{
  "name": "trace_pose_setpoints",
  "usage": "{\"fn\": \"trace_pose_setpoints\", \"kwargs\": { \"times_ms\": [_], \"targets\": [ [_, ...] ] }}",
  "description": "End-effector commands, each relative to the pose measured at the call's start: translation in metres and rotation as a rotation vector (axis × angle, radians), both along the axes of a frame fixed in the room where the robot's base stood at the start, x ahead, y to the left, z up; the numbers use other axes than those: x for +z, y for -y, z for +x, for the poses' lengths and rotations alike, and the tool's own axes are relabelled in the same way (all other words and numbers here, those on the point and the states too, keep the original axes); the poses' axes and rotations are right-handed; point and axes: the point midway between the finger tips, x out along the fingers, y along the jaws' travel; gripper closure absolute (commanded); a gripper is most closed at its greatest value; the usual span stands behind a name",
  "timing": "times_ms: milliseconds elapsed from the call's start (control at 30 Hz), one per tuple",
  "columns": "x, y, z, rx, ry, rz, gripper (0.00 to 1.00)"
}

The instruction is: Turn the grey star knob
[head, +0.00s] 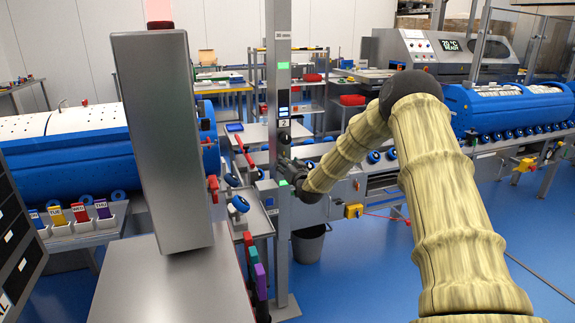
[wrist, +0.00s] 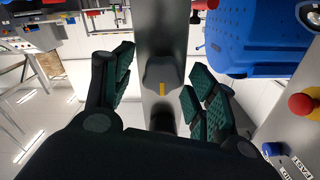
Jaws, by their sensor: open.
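The grey star knob (wrist: 160,74) with a yellow mark sits on a grey metal post (wrist: 164,30) in the middle of the wrist view. My gripper (wrist: 163,66) is open, with its green-padded fingers on either side of the knob. Gaps show between the pads and the knob, so I see no contact. In the head view my gripper (head: 291,172) is small and dark, close against the upright post (head: 280,60). The knob cannot be made out there, as my gripper covers that spot.
In the wrist view, a blue tub (wrist: 250,35) and a red emergency button (wrist: 301,104) lie to the right. In the head view, a grey box-shaped column (head: 160,140) stands left of the post. A grey bucket (head: 308,245) is on the blue floor.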

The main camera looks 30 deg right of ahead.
Motion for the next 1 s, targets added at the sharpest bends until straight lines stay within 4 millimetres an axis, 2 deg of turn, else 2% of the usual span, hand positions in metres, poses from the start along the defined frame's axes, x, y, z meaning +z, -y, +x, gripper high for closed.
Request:
{"fn": "trace_pose_setpoints", "kwargs": {
  "times_ms": [167, 400, 433, 767, 1000],
  "targets": [
    [-0.0002, 0.0000, -0.0002, 0.000, 0.000, 0.000, 0.43],
    [-0.0003, 0.0004, -0.0006, -0.001, 0.000, 0.000, 0.87],
    [-0.0002, 0.0005, -0.0006, -0.001, 0.000, 0.000, 0.89],
    [-0.0006, 0.0005, -0.0007, -0.001, -0.009, -0.037, 0.89],
    [-0.0015, 0.0000, -0.0006, -0.001, -0.041, -0.168, 0.89]
  ]
}}
